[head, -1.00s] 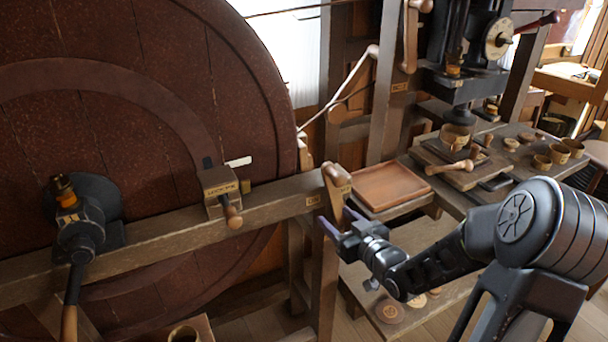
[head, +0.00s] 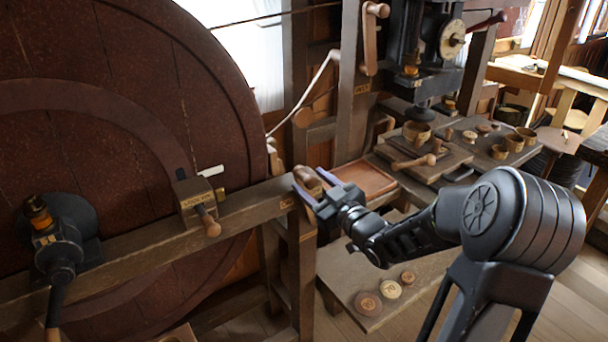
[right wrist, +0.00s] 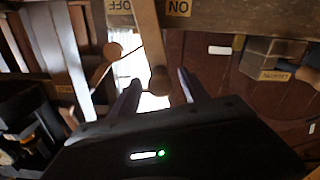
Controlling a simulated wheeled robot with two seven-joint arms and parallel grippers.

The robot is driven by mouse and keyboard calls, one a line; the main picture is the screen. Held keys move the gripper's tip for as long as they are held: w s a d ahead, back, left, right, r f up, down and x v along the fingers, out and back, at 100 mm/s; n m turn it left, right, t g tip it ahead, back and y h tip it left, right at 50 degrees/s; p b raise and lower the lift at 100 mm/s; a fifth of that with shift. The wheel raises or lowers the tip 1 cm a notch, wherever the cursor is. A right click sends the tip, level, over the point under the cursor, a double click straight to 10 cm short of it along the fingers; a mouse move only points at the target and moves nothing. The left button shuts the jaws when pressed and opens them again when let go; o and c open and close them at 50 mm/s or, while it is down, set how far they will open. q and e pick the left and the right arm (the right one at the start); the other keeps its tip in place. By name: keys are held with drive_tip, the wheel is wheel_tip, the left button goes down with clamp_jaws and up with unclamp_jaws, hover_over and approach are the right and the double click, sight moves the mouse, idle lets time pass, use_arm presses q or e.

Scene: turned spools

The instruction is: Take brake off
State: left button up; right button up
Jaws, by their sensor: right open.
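The brake lever (head: 308,182) is a wooden handle with a rounded end, at the right end of the long beam in the head view. My right gripper (head: 307,178) is open, with its purple fingers on either side of the lever's end. In the right wrist view the lever (right wrist: 148,45) and its round knob (right wrist: 159,80) show between the spread fingers (right wrist: 159,76), with visible gaps. An OFF plate (right wrist: 118,7) and an ON plate (right wrist: 178,8) flank the lever on the beam. My left gripper is out of view.
The large dark red wheel (head: 120,130) stands behind the beam (head: 250,205). A labelled latch block (head: 197,197) with a wooden knob sits on the beam. A shallow wooden tray (head: 365,180) lies just behind my right gripper. A bench with cups and a press stands further right.

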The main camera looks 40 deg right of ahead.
sight(304, 177)
drive_tip(key=shift+w+p, duration=0.3)
drive_tip(key=shift+w, duration=1.55)
clamp_jaws()
